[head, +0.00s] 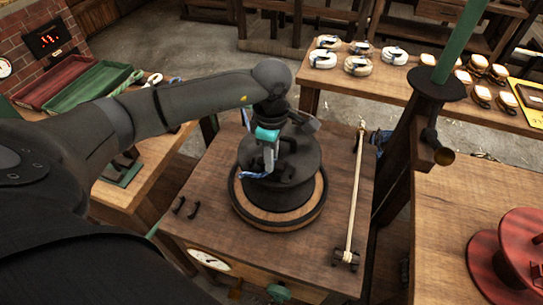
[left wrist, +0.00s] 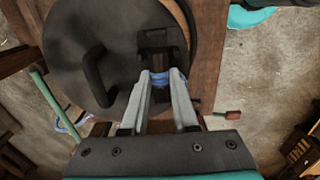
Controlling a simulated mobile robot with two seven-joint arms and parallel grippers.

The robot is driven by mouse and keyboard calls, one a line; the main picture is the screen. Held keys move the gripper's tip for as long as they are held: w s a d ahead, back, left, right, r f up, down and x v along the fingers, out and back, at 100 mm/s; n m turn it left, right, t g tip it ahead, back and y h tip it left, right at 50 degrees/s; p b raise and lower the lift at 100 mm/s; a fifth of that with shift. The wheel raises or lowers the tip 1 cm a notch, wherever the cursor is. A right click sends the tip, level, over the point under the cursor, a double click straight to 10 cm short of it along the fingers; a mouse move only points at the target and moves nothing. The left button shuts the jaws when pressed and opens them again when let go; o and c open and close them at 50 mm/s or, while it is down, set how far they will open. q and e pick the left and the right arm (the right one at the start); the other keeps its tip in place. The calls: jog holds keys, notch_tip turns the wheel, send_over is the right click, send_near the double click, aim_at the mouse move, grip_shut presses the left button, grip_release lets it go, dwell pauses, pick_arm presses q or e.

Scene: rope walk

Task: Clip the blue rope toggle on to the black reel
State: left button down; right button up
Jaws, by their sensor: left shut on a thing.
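The black reel (head: 307,158) stands on a round wooden base with a dark rim (head: 284,219) on the middle bench. In the left wrist view its dark flange (left wrist: 75,50) fills the upper left, with a curved handle on it. My left gripper (head: 268,167) is at the front left of the reel, pointing down. In the left wrist view my left gripper (left wrist: 164,77) is shut on the blue rope toggle (left wrist: 178,74), close to a black clip-like block (left wrist: 160,42) at the reel's edge. The fingers hide much of the toggle. Whether toggle and block touch, I cannot tell. My right gripper is out of view.
A pale rod (head: 354,197) lies along the bench's right side on dark holders. A dark post (head: 400,145) with a green pole rises at the right. A red reel (head: 520,250) is on the right bench. Coils of rope (head: 358,65) lie on the back bench.

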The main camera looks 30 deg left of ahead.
pick_arm(q)
jog(key=shift+f+b, duration=0.35)
jog(key=c, duration=0.6)
grip_release()
jog(key=shift+r+p, duration=2.45)
jog(key=shift+r, duration=1.1)
notch_tip(320, 180, up, 15)
